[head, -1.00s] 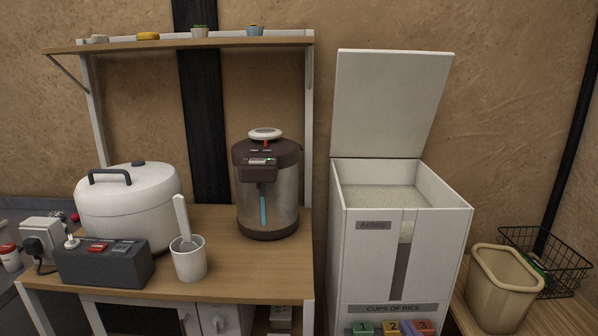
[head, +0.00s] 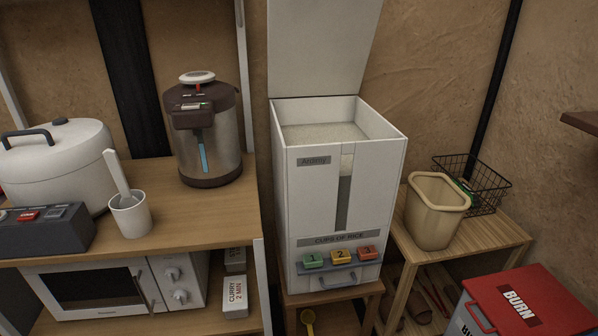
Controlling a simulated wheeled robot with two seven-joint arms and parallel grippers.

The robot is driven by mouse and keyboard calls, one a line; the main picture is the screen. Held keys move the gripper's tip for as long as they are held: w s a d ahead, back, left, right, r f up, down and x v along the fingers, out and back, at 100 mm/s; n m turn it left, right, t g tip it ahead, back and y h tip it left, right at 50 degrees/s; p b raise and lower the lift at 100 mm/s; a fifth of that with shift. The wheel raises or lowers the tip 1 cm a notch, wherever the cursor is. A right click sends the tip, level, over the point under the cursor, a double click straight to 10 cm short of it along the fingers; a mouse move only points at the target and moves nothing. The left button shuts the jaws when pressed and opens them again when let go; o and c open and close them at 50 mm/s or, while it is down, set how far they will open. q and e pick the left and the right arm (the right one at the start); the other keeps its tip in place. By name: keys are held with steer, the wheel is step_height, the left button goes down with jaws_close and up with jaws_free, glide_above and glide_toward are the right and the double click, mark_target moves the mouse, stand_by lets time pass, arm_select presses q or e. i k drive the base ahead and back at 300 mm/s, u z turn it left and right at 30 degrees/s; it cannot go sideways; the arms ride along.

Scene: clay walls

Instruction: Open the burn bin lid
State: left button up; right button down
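The burn bin (head: 478,318) stands at the lower right of the head view, cut off by the bottom edge. The bin's side below the lid is pale, with dark lettering only partly in view. Neither of my grippers shows in the head view.
A white rice dispenser (head: 300,210) with its top lid raised stands in the middle. A wooden side table (head: 500,240) holds a beige bin (head: 436,215) and a black wire basket (head: 485,190). A counter (head: 195,225) with cooker and hot-water pot is at left. A brown ledge (head: 582,122) juts in at right.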

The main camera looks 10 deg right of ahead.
mark_target(528, 300)
steer(key=z, duration=2.1)
steer(key=k, duration=0.45)
steer(key=z, duration=0.8)
steer(key=i, duration=0.95)
steer(key=u, duration=0.6)
